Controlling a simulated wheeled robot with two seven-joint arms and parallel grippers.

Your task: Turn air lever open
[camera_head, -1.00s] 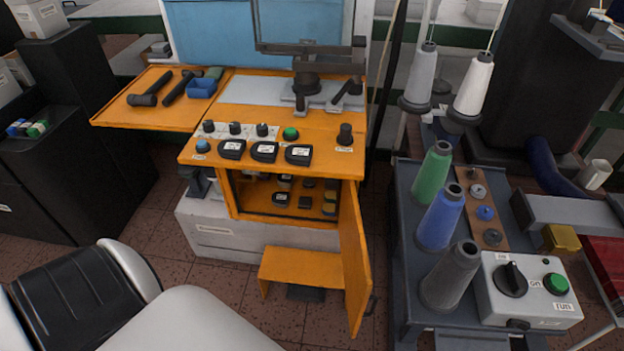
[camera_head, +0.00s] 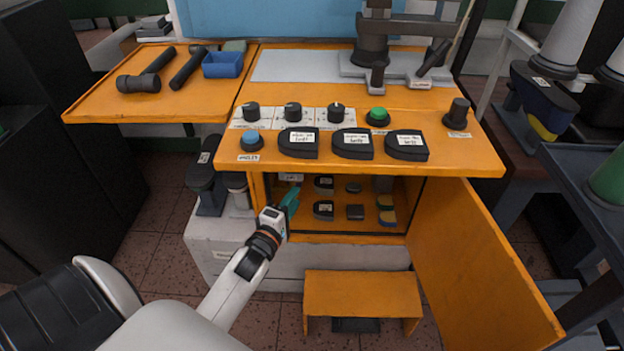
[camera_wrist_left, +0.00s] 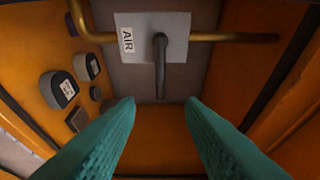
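The air lever (camera_wrist_left: 160,66) is a dark handle on a pale plate (camera_wrist_left: 182,25) labelled AIR, inside the orange cabinet. In the left wrist view it hangs straight down from a brass pipe (camera_wrist_left: 232,37). My left gripper (camera_wrist_left: 160,108) has two teal fingers spread apart, with nothing between them. The lever's lower end shows above the gap between the fingertips, apart from them. In the head view my left gripper (camera_head: 290,200) reaches into the left side of the cabinet opening, and the lever cannot be made out there. My right gripper is not in view.
The orange cabinet door (camera_head: 480,265) stands open at the right. Several dark parts (camera_head: 355,212) lie on the cabinet floor. The orange worktop (camera_head: 380,150) with knobs and labelled black pieces overhangs the opening. An orange step (camera_head: 362,292) stands below.

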